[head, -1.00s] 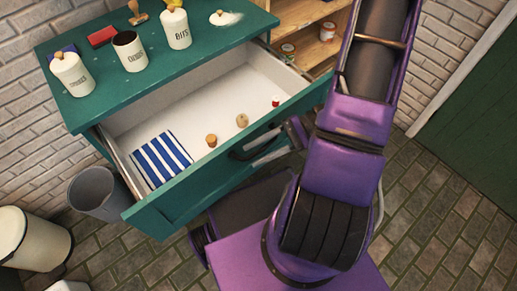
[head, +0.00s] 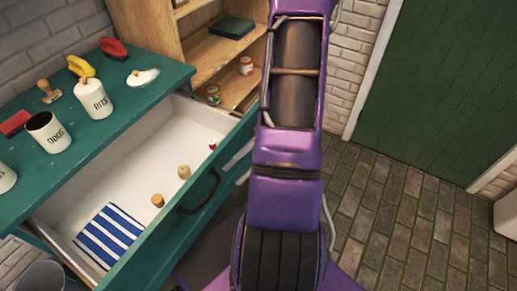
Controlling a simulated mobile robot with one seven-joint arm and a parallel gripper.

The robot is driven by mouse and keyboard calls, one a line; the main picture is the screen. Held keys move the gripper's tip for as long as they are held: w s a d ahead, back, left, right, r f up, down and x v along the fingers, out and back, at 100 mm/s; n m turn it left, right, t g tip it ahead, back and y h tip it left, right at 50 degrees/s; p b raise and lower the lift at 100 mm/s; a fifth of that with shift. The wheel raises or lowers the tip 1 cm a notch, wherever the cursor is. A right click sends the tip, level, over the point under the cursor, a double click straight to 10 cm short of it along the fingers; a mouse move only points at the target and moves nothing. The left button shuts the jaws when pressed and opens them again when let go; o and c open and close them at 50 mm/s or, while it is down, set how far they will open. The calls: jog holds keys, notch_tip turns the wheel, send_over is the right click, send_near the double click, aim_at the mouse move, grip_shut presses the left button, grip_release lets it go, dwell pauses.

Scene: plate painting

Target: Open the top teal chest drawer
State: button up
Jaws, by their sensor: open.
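The top drawer (head: 150,140) of the teal chest (head: 110,92) is pulled well out, its white inside in view. Its teal front carries a dark curved handle (head: 198,195). A blue-and-white striped cloth (head: 110,238) and a few small corks or stoppers (head: 184,172) lie in the drawer. My gripper (head: 238,164) is open, just right of the handle at the drawer front and apart from it. It is mostly hidden by my purple arm, with only pale finger parts showing.
On the chest top stand cream jars (head: 94,100), a red block (head: 15,122), a wooden stamp (head: 49,91), a yellow thing and a red brush (head: 114,47). A wooden shelf (head: 205,67) stands behind. A grey bin (head: 42,277) is at lower left.

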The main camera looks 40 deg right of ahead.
jog(key=v, duration=0.6)
jog(key=shift+d, duration=0.3)
jog(key=shift+r, duration=0.15)
